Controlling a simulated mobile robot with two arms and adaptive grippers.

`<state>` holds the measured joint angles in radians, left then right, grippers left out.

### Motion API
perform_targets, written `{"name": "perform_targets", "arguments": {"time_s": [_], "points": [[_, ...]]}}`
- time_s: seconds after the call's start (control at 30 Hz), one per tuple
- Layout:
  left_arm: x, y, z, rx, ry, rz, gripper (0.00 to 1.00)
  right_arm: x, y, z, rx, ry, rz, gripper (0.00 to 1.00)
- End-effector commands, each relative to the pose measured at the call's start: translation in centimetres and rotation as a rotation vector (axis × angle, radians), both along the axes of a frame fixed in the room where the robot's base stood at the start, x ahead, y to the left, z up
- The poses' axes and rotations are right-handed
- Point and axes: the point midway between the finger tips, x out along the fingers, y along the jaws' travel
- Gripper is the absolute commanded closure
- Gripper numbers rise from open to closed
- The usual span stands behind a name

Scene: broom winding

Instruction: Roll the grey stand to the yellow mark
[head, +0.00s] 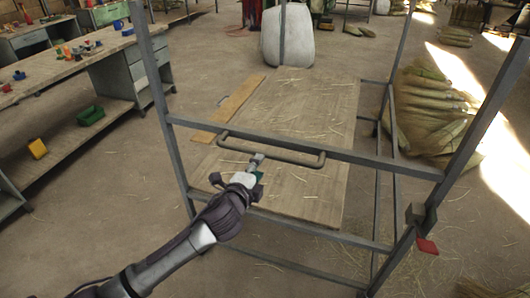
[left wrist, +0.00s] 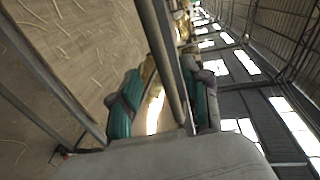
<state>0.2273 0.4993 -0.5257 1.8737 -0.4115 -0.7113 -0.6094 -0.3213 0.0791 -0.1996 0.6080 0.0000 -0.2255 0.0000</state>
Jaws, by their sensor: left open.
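The grey stand (head: 290,147) is a tall metal frame with a wooden shelf inside. A grey handle bar (head: 300,161) runs across its near side. My left gripper (head: 257,168) is at the left part of this handle. In the left wrist view my left gripper (left wrist: 163,103) has its two green-padded fingers apart. A grey bar (left wrist: 166,55) passes between them; I cannot tell whether either finger touches it. I see no yellow mark on the visible floor. My right gripper is not in view.
A workbench (head: 80,62) with small coloured parts stands at the left. Straw bundles (head: 430,110) lie on the floor right of the stand. A pale sack (head: 288,38) stands behind it. A red block (head: 427,246) is at the stand's near right leg. Floor at the lower left is mostly clear.

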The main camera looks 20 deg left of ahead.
Motion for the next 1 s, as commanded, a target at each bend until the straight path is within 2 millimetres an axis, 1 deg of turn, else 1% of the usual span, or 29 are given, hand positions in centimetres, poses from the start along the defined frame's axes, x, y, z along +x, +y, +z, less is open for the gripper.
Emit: {"name": "perform_targets", "arguments": {"time_s": [0.03,0.1,0.2,0.3,0.4,0.57,0.83,0.97,1.0], "points": [[1.2,0.0,0.0,-0.001,-0.001,0.002,0.53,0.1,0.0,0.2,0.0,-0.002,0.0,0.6],[2.7,-0.1,-0.3,-0.001,-0.002,0.002,0.53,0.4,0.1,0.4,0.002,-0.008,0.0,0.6],[4.7,-0.1,-0.7,-0.001,-0.001,0.002,0.53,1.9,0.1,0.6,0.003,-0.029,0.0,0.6],[6.2,-0.2,-1.1,-0.002,0.0,0.001,0.53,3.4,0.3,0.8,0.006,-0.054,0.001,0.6],[7.3,-0.2,-1.4,-0.002,0.0,0.0,0.53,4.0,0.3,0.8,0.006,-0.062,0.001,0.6],[8.1,-0.3,-1.5,-0.002,-0.001,0.0,0.53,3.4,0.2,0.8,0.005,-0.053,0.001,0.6],[8.2,-0.3,-1.6,-0.001,0.0,0.0,0.53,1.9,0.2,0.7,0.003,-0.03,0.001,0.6],[8.2,-0.3,-1.6,-0.001,0.0,0.0,0.74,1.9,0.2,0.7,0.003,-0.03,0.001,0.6],[8.2,-0.3,-1.6,-0.001,0.0,0.0,0.81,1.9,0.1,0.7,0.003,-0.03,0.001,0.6]]}}
